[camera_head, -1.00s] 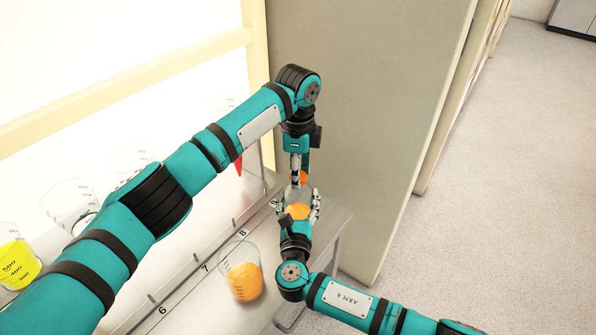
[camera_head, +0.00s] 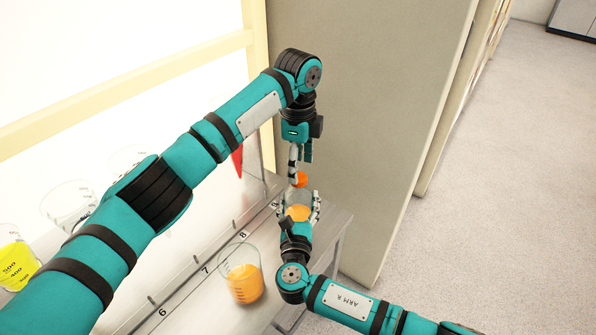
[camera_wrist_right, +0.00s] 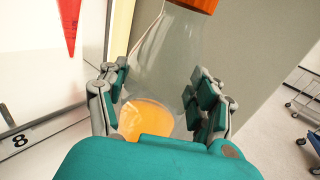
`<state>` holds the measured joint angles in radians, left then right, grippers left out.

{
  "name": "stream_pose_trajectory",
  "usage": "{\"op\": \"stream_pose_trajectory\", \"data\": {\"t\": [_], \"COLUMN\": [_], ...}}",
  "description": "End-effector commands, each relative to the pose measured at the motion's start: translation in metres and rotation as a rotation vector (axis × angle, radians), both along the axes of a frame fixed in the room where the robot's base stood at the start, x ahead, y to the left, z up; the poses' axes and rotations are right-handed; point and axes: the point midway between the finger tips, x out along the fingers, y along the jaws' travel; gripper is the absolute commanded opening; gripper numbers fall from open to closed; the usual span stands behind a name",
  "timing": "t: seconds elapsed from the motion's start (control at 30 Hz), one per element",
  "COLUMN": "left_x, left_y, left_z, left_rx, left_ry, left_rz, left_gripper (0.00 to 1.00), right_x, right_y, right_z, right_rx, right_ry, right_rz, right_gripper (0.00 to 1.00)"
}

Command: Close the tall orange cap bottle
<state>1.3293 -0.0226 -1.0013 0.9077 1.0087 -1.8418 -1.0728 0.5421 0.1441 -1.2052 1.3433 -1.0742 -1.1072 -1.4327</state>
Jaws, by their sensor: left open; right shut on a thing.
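The tall bottle (camera_head: 298,213) is clear with orange liquid at the bottom. Its orange cap (camera_head: 299,179) sits at the top of its neck; the cap also shows at the top edge of the right wrist view (camera_wrist_right: 195,4). Whether the cap is fully tight cannot be told. My right gripper (camera_head: 298,205) is shut on the bottle's body, with a finger on each side in the right wrist view (camera_wrist_right: 160,97). My left gripper (camera_head: 301,166) is open just above the cap, one finger beside or close to it; contact cannot be told.
A beaker of orange liquid (camera_head: 244,283) stands on the numbered shelf (camera_head: 185,303). A beaker of yellow liquid (camera_head: 14,262) and other clear beakers stand further left. A red pointed thing (camera_head: 237,162) is behind my left arm. A grey panel (camera_head: 360,100) rises behind the bottle.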

Motion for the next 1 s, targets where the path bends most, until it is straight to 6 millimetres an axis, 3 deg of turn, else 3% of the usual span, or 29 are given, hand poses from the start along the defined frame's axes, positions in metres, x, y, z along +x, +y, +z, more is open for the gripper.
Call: {"op": "stream_pose_trajectory", "data": {"t": [0.1,0.53,1.0], "left_x": [0.0,0.0,0.0], "left_y": [0.0,0.0,0.0], "left_z": [0.011,0.016,0.042], "left_rx": [0.001,0.001,0.001], "left_ry": [0.001,0.0,0.0], "left_rz": [0.0,0.08,0.982], "left_gripper": [0.61,0.59,0.59], "right_x": [0.0,0.0,0.0], "right_y": [0.0,0.0,0.0], "right_z": [-0.001,0.0,0.0], "right_rx": [-0.001,-0.001,-0.001], "right_ry": [0.001,0.001,0.001], "right_rz": [-0.001,0.0,0.0], "right_gripper": [0.0,0.0,0.0]}}
